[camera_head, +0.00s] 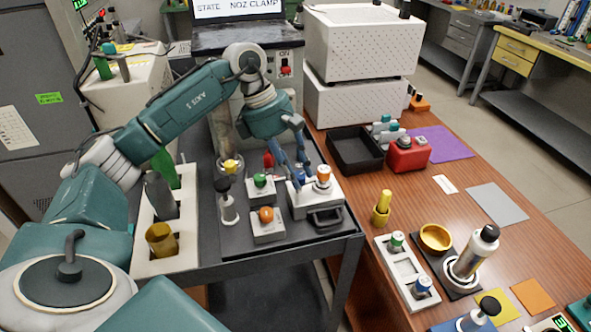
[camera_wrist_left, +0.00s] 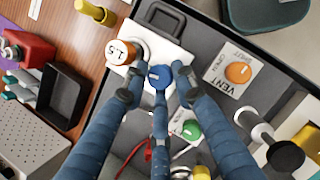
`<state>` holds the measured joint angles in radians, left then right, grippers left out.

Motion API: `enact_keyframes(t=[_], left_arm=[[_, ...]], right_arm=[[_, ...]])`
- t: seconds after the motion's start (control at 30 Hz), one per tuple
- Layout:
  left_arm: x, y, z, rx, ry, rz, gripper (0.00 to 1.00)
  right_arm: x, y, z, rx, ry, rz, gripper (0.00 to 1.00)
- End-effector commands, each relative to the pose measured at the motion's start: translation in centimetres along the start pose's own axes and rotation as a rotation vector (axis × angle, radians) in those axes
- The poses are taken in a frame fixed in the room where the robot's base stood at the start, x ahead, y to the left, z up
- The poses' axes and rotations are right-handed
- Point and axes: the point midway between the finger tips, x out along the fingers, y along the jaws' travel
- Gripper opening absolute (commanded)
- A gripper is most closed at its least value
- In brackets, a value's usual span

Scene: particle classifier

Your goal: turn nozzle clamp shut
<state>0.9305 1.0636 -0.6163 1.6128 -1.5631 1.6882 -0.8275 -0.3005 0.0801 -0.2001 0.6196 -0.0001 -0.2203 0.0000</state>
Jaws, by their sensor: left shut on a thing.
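My left gripper (camera_head: 293,172) reaches down over a white block (camera_head: 302,203) on the dark cart top. Its fingers are shut around the blue knob (camera_head: 300,173) on that block. In the left wrist view, the gripper (camera_wrist_left: 157,90) has its fingers on either side of and below the blue knob (camera_wrist_left: 158,75), whose top shows a pale mark. No label reading nozzle clamp shows on the block, but the monitor (camera_head: 238,9) reads "STATE NOZ CLAMP". My right gripper is not in view.
Close by are a green knob (camera_head: 261,182), an orange "VENT" knob (camera_head: 267,216) and a grey-white post with a black top (camera_head: 228,205). A black handle (camera_head: 326,217) is at the block's front. A black tray (camera_head: 354,152) and red box (camera_head: 408,156) stand on the wooden table.

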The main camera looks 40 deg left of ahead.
Motion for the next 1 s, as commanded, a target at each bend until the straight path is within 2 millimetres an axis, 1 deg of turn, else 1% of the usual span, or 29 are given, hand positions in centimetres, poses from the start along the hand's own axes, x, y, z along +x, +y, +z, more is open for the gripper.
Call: enact_keyframes(t=[0.03, 0.2, 0.4, 0.6, 1.0], left_arm=[[-0.48, 0.31, 0.6, 0.037, -0.014, -0.003, 0.01], [-0.45, 0.34, 0.56, 0.134, -0.013, -0.043, 0.01], [-0.42, 0.36, 0.55, 0.206, -0.012, -0.072, 0.01], [-0.39, 0.33, 0.49, 0.238, -0.01, -0.086, 0.01], [-0.37, 0.29, 0.47, 0.243, -0.01, -0.089, 0.0]], right_arm=[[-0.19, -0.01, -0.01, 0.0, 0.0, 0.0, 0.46], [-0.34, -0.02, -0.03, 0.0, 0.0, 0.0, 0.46], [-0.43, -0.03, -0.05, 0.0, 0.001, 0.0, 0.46], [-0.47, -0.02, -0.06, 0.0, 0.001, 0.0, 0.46], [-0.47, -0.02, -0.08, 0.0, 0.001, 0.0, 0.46]])
